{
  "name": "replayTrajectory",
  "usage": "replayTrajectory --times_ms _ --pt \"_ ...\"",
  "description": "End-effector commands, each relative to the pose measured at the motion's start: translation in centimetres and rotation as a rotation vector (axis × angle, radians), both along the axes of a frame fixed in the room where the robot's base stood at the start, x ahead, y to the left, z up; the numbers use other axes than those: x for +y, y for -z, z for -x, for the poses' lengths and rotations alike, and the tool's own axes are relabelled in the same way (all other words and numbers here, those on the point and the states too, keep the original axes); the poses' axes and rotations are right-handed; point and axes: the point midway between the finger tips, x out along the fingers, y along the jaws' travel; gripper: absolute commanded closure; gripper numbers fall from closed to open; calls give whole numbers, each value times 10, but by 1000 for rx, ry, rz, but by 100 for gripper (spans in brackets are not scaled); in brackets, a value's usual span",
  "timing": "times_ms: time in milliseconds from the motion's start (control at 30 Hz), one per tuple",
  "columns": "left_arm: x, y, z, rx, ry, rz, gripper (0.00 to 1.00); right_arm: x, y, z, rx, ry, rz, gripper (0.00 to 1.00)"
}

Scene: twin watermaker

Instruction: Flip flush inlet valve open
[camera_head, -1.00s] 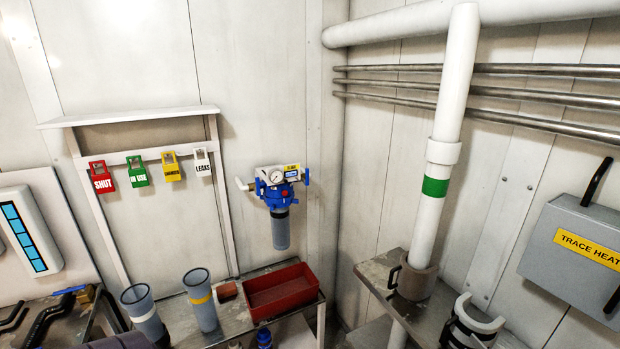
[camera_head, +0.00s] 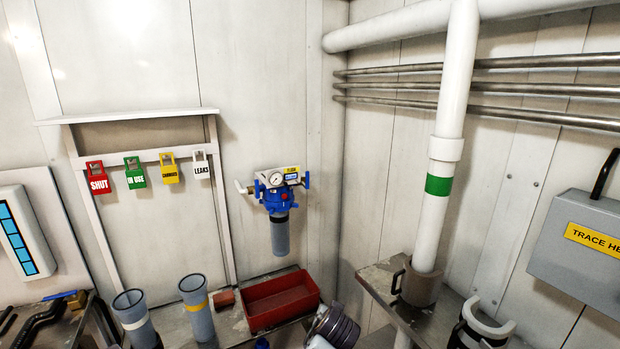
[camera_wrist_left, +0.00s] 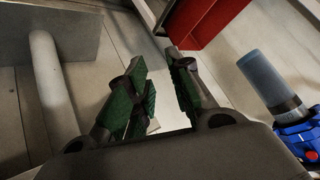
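A blue filter unit (camera_head: 280,198) with a round gauge, a yellow label and a grey-blue bowl is on the back wall. A white lever (camera_head: 243,188) sticks out at its left and a blue handle (camera_head: 307,180) stands at its right. I cannot read which is the flush inlet valve. In the left wrist view the bowl (camera_wrist_left: 265,78) and part of the blue head (camera_wrist_left: 299,135) show at the right edge. My left gripper (camera_wrist_left: 158,62), with green pads, is open and empty, apart from the unit. My right gripper is not in view.
A red tray (camera_head: 249,306) lies on the bench below the unit; it also shows in the left wrist view (camera_wrist_left: 188,38). Two grey cups (camera_head: 196,308) stand left of it. Coloured tags (camera_head: 136,172) hang on a rack. A white pipe (camera_head: 435,215) rises at right.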

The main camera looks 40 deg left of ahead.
Motion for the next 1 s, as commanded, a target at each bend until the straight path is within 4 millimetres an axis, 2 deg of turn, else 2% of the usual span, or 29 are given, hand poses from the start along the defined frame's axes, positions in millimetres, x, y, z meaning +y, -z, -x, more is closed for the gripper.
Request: replayTrajectory --times_ms 100,500,1000 --pt "17 -28 -21 -78 -74 -38 79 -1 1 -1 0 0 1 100" --pt "63 -120 -75 -317 -290 -153 79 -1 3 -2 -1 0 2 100" --pt "97 -245 -122 -596 -491 -289 79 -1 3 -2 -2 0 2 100"
